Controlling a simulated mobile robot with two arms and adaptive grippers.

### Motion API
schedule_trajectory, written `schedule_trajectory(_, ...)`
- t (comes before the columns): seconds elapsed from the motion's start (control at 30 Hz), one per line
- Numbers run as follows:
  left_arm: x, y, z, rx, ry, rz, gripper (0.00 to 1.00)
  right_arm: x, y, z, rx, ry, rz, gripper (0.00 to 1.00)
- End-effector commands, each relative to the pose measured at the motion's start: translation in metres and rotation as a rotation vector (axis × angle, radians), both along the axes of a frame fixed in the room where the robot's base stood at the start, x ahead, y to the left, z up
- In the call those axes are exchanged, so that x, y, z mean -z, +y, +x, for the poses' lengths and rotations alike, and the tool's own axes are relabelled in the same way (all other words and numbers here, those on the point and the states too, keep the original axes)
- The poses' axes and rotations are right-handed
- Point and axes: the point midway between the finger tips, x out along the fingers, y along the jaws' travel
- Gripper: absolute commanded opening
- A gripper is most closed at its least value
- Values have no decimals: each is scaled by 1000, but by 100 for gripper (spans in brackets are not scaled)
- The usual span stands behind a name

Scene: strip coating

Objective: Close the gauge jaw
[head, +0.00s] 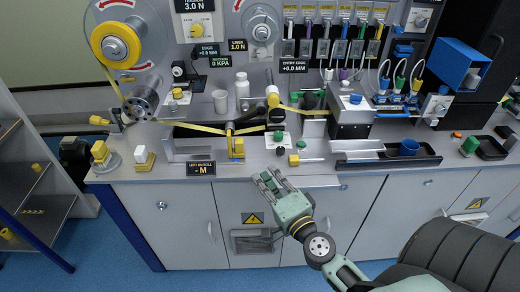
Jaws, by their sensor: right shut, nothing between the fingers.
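My right gripper (268,181) is pale green and grey, with its arm coming in from the lower right. It is shut and empty, in front of the bench's front edge. A small yellow block fitting (236,148) stands at the bench front, left of and beyond the gripper and apart from it. The yellow strip (192,127) runs to the rollers just behind this fitting. I cannot tell for sure which part is the gauge jaw, or whether it is open. My left gripper is not in view.
A white bottle (242,85) and white cup (220,102) stand behind the strip. A grey box unit (352,115) and a black tray (400,160) are to the right.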

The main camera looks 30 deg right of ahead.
Motion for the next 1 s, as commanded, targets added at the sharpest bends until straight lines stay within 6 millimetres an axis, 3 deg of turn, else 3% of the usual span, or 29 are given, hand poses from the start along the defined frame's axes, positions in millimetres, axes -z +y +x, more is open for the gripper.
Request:
schedule_trajectory(0.1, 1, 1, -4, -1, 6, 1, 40, -4, -34, -3, 115, -26, 111, 0)
schedule_trajectory(0.3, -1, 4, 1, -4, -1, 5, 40, -3, -58, -1, 195, -34, 182, 0)
schedule_trajectory(0.47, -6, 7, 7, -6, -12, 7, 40, -5, -65, 22, 195, -36, 181, 0)
schedule_trajectory(0.8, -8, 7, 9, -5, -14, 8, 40, -4, -86, 91, 194, -35, 180, 0)
schedule_trajectory(1.0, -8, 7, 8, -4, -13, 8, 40, -2, -60, 105, 192, -32, 182, 0)
